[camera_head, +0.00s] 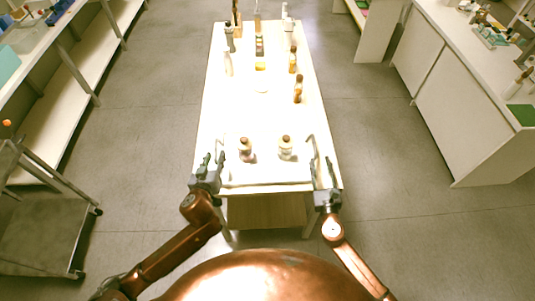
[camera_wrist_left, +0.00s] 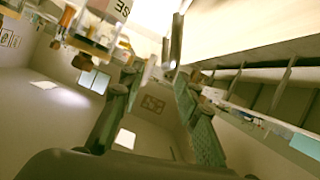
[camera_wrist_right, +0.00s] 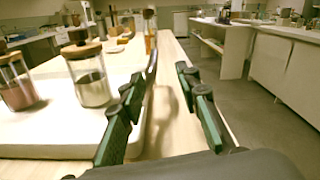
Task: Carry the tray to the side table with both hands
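A white tray (camera_head: 268,182) lies at the near end of the long white table, with a thin upright handle on its left side (camera_head: 221,146) and another on its right side (camera_head: 312,146). Two cork-topped jars, one with pinkish contents (camera_head: 245,152) and one with pale contents (camera_head: 285,150), stand on it. My left gripper (camera_head: 213,161) is open at the left handle, which shows beyond its fingertips in the left wrist view (camera_wrist_left: 175,45). My right gripper (camera_head: 322,172) is open at the right handle, which shows near its fingers in the right wrist view (camera_wrist_right: 152,72). Neither grips its handle.
Several bottles, such as an amber one (camera_head: 298,90), stand farther along the white table (camera_head: 215,110). A metal cart (camera_head: 45,235) and shelves (camera_head: 75,105) stand at the left. A white counter (camera_head: 465,110) stands at the right. Floor on both sides is clear.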

